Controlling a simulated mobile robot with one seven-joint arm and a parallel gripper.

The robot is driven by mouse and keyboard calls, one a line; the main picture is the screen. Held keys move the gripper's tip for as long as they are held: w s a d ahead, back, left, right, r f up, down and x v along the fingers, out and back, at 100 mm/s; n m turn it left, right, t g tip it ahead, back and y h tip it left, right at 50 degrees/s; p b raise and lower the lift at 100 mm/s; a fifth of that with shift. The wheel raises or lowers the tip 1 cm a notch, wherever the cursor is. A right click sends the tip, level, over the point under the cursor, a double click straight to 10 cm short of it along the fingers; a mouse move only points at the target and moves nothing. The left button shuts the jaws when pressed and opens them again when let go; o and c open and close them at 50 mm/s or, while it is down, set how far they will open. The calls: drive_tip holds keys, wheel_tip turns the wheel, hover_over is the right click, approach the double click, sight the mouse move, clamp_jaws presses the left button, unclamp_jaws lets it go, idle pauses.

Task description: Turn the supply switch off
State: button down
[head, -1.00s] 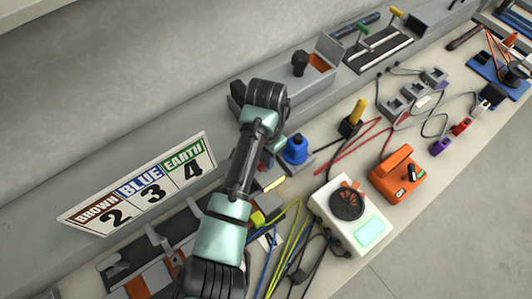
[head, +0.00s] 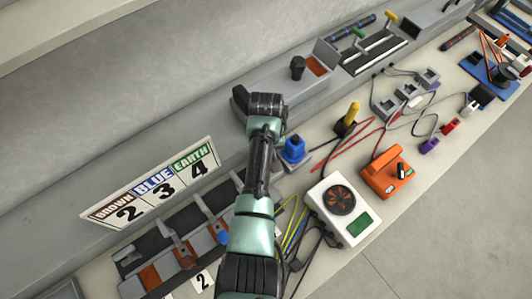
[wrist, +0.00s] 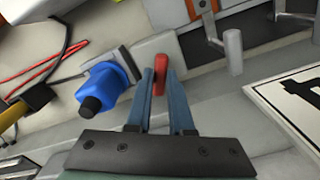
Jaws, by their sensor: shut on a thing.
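A red lever handle (wrist: 160,76), which I take for the supply switch, stands between my gripper's (wrist: 159,72) two blue-grey fingers in the wrist view. The fingers are shut on it. It rises beside a grey housing (wrist: 159,50). In the head view my arm hides the lever and my fingers. A blue plug-like part with a black tip (wrist: 108,88) sits just left of the fingers; it also shows in the head view (head: 292,149).
A white meter (head: 342,207) with a dark green display, an orange box (head: 389,172) and several loose wires lie on the bench at right. A sign (head: 155,182) marked brown, blue and earth leans at left. Metal levers (wrist: 232,50) stand right of my fingers.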

drive_tip(key=n+p, duration=0.1)
drive_tip(key=n, duration=0.4)
drive_tip(key=shift+w+r, duration=0.1)
drive_tip(key=shift+n, duration=0.3)
idle(0.4)
drive_tip(key=c, duration=0.8)
unclamp_jaws()
wheel_tip(320, 180, up, 13)
drive_tip(key=shift+b, duration=0.35)
